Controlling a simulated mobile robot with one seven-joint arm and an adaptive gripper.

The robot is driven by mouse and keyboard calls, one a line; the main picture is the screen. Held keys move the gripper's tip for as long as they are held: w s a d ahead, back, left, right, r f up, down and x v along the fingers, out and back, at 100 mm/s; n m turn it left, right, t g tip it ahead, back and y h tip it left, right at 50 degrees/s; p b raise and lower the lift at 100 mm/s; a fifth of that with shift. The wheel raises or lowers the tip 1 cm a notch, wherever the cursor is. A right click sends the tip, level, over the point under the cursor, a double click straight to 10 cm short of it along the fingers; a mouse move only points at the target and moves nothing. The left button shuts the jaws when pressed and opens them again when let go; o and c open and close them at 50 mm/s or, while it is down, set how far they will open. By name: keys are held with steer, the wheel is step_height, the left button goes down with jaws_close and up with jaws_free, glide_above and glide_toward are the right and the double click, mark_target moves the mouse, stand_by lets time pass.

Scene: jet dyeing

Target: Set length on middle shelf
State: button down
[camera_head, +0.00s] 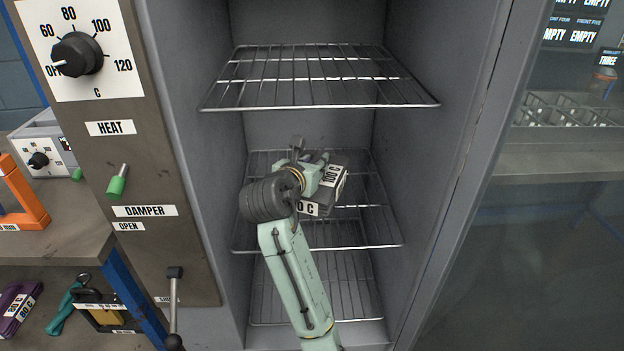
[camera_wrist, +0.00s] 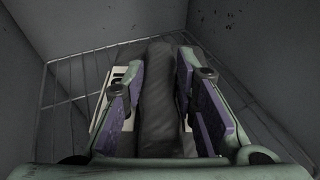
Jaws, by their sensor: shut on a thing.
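My gripper (camera_wrist: 160,100) is inside the oven chamber, at the middle wire shelf (camera_head: 262,248). It is shut on a dark grey folded length (camera_wrist: 157,98), which shows between the two purple-padded fingers in the wrist view. In the head view the length (camera_head: 322,206) carries white labels, one reading "100 C", and is partly hidden by my gripper and wrist. It is over the middle shelf. I cannot tell whether it touches the wires.
The top wire shelf (camera_head: 320,78) is empty and above my arm. The bottom shelf (camera_head: 345,285) looks bare. Chamber walls stand close on both sides.

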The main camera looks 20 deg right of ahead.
mark_target(320, 203)
step_height(320, 203, down, 4)
steer(key=shift+f, duration=0.2)
steer(key=c, duration=1.3)
jaws_free()
steer(key=b+v, duration=0.1)
steer(key=v, duration=1.1)
steer(key=shift+r, duration=0.1)
